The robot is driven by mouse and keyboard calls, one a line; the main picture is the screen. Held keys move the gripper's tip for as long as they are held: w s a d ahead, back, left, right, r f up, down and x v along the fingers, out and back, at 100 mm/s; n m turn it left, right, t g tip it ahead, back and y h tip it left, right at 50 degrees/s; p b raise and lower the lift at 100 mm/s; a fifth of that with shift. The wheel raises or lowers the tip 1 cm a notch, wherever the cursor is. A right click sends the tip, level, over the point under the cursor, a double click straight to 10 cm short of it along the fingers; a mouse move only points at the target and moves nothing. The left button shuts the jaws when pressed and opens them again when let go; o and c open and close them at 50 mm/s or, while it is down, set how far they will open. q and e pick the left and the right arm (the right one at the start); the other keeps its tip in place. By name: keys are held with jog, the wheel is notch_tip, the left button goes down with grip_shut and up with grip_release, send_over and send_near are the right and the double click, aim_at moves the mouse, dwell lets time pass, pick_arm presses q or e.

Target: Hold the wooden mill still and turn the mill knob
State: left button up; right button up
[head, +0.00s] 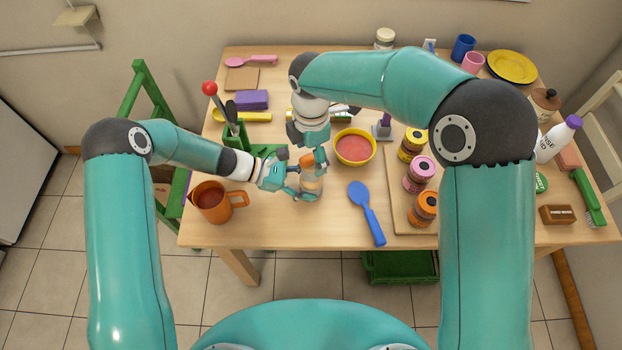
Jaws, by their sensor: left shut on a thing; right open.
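The wooden mill (312,184) stands upright on the table, left of centre. Its orange-brown mill knob (307,160) shows at the top. My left gripper (302,190) comes in from the left and is shut on the mill's body, low down. My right gripper (307,155) reaches down from above and is open at the knob. One of its fingers shows at the knob's right side. The arms hide part of the mill, and I cannot tell whether the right fingers touch the knob.
An orange-brown jug (212,202) stands left of the mill. A yellow bowl (355,147) with red contents is close on the right. A blue spoon (367,213) lies to the lower right. Jars (420,174) stand on a board further right. The table front below the mill is clear.

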jog(key=shift+r, duration=0.1)
jog(key=shift+r, duration=2.95)
notch_tip(320, 180, up, 12)
jog(key=shift+f, duration=0.1)
pick_arm(q)
jog(key=o, duration=1.1)
jog(key=v, duration=1.2)
